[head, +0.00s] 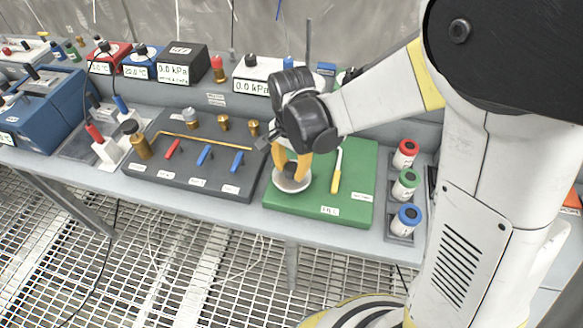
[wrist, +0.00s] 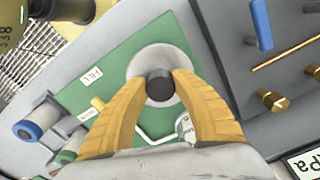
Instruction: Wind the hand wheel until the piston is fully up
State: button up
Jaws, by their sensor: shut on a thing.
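The hand wheel (head: 292,185) is a pale round disc on the green board (head: 352,208), near its left edge. In the wrist view the disc (wrist: 150,58) has a dark round knob (wrist: 160,88) on it. My gripper (head: 291,171) points down over the wheel. Its two yellow fingers are shut on the dark knob, one on each side, as the wrist view (wrist: 161,79) shows. I cannot make out the piston; my arm and wrist cover part of the area behind the wheel.
A lever with a yellow handle (head: 336,181) stands right of the wheel, near a "FILL" label (head: 330,210). A dark valve panel (head: 185,170) with red and blue levers lies left. Red, green and blue-capped jars (head: 405,185) stand right. Gauge boxes (head: 180,64) line the back.

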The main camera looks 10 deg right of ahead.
aim_at(291, 167)
jog(key=m, duration=0.4)
jog(key=shift+m, duration=0.3)
dwell(0.3)
jog(key=o, duration=1.2)
notch_tip(291, 167, up, 12)
